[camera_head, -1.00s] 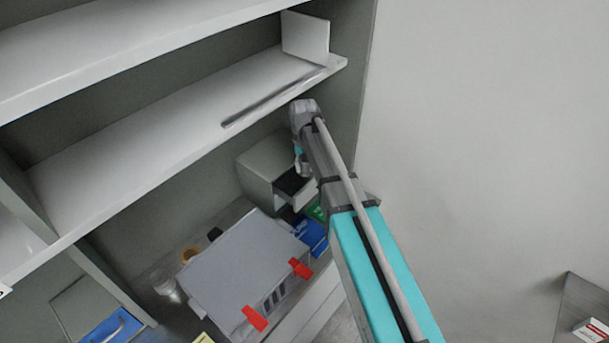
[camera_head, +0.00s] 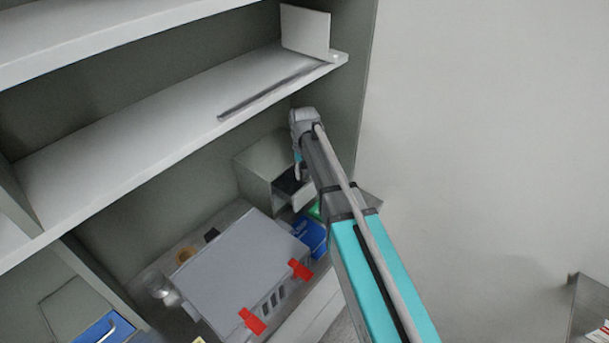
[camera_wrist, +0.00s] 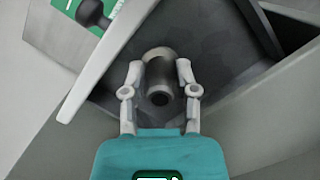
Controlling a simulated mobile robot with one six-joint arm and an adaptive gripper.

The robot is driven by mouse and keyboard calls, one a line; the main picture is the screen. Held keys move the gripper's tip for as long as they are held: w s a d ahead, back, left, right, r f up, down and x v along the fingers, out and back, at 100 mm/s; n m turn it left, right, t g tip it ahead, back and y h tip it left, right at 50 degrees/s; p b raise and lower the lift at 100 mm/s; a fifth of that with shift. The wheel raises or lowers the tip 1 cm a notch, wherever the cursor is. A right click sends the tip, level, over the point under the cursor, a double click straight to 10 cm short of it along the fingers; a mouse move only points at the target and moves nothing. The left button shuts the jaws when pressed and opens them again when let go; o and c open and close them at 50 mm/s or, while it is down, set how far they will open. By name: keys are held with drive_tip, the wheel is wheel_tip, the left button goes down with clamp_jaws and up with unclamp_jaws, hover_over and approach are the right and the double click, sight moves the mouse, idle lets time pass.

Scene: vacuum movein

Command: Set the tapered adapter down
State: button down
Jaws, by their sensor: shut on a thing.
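In the wrist view, my gripper (camera_wrist: 159,75) is shut on a grey metal tapered adapter (camera_wrist: 159,72), with a finger on each side of it. A dark round hole shows in the adapter's near end. Behind it is the dark floor of an open drawer (camera_wrist: 218,45) with light walls; I cannot tell whether the adapter touches that floor. In the head view, my arm reaches down to the open drawer (camera_head: 301,199) of a small grey cabinet (camera_head: 262,163) below the shelf. The adapter is hidden there.
The shelf board (camera_head: 150,125) hangs above, holding a thin rod (camera_head: 265,93). A green item (camera_wrist: 85,12) shows beside the drawer.

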drive_tip(key=shift+f+b, duration=0.6)
drive_tip(key=shift+b, duration=0.05)
drive_tip(key=shift+c, duration=1.9)
unclamp_jaws()
drive_tip(key=shift+r, duration=0.15)
drive_tip(key=r+p, duration=0.2)
drive_tip(key=p, duration=0.1)
drive_tip(key=r+p, duration=0.2)
drive_tip(key=r, duration=0.1)
drive_tip(key=w+r+p, duration=0.1)
drive_tip(key=r+p, duration=0.2)
drive_tip(key=shift+r+p, duration=0.2)
drive_tip(key=shift+p, duration=0.15)
drive_tip(key=s+d+t, duration=0.1)
drive_tip(key=s+d, duration=1.5)
drive_tip(key=s, duration=0.3)
drive_tip(key=shift+s+m+t, duration=0.2)
drive_tip(key=shift+m+t, duration=0.2)
drive_tip(key=shift+f, duration=0.1)
